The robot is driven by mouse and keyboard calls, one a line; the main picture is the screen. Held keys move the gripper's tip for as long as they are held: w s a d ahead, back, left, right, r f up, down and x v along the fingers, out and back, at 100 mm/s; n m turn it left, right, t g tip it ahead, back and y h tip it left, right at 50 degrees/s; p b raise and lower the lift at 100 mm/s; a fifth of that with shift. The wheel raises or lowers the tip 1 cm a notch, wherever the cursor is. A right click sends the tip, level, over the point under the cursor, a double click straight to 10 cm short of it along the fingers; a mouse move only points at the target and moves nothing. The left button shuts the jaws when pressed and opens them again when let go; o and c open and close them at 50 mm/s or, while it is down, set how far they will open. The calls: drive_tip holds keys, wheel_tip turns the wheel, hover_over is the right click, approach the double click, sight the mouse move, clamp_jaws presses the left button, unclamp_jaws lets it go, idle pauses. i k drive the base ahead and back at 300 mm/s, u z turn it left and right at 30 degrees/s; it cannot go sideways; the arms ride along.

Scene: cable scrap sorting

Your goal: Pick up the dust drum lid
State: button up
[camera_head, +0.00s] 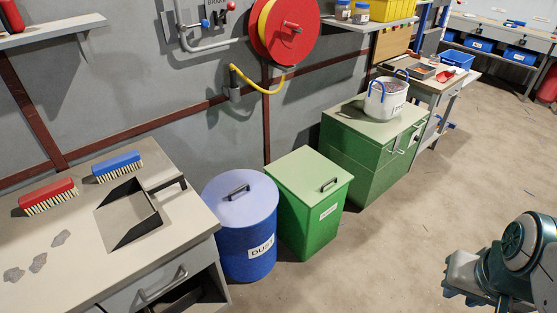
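The dust drum lid (240,199) is a pale blue disc with a dark bar handle (238,191) on top. It sits on the blue drum (248,250), which has a white label reading DUST. The drum stands on the floor between the workbench and a green bin. Part of my arm shows at the lower right edge, well to the right of the drum and apart from it. Its fingertips cannot be made out, so whether my gripper is open or shut does not show.
The floor (400,230) in front is clear.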

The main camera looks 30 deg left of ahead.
sight(239, 198)
drive_tip(key=u, duration=0.35)
drive_tip(key=i, duration=1.2)
drive_tip(key=u, duration=1.55)
drive_tip(key=i, duration=0.8)
drive_tip(key=u, duration=0.7)
